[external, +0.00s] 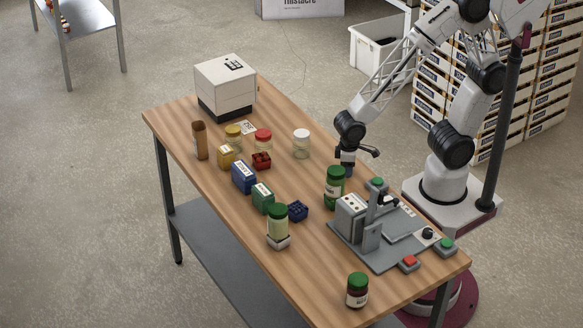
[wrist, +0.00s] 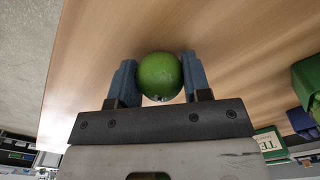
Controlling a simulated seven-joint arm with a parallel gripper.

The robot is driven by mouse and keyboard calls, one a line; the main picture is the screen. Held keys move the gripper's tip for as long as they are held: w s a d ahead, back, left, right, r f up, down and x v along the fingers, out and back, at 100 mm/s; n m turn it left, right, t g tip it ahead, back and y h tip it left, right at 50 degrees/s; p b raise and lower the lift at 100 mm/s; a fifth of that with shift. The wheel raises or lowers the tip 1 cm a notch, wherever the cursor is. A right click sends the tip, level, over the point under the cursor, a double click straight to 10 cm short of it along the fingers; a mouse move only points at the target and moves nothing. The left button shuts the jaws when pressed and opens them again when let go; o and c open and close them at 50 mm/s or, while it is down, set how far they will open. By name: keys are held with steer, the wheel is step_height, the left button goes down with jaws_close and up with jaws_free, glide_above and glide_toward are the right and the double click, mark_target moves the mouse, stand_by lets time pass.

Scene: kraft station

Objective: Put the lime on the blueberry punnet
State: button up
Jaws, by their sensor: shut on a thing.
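The lime (wrist: 160,77) is a round green fruit held between the two blue fingers of my gripper (wrist: 158,84) in the wrist view. In the external view my gripper (external: 347,169) points down just behind the green-lidded jar (external: 334,188); the lime cannot be made out there. The blueberry punnet (external: 298,211) is a small dark blue box of berries on the table, in front and to the left of my gripper, and apart from it. A dark blue shape at the right of the wrist view is probably the same punnet (wrist: 302,121).
The green box (external: 262,198) and a green-lidded jar on a scale (external: 278,228) flank the punnet. A grey press fixture (external: 375,235) stands to the right. The red punnet (external: 262,160), blue box (external: 243,177) and several jars stand farther back. The near-left tabletop (external: 310,265) is clear.

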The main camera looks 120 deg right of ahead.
steer(key=shift+r, duration=0.1)
steer(key=shift+r, duration=0.8)
steer(key=shift+s+r, duration=0.15)
steer(key=shift+r, duration=0.8)
steer(key=s+a, duration=0.1)
steer(key=s, duration=0.4)
steer(key=s+a+r, duration=0.1)
steer(key=s, duration=0.4)
steer(key=s+a, duration=0.1)
steer(key=s, duration=0.4)
steer(key=shift+s+a+r, duration=0.15)
steer(key=shift+a, duration=0.05)
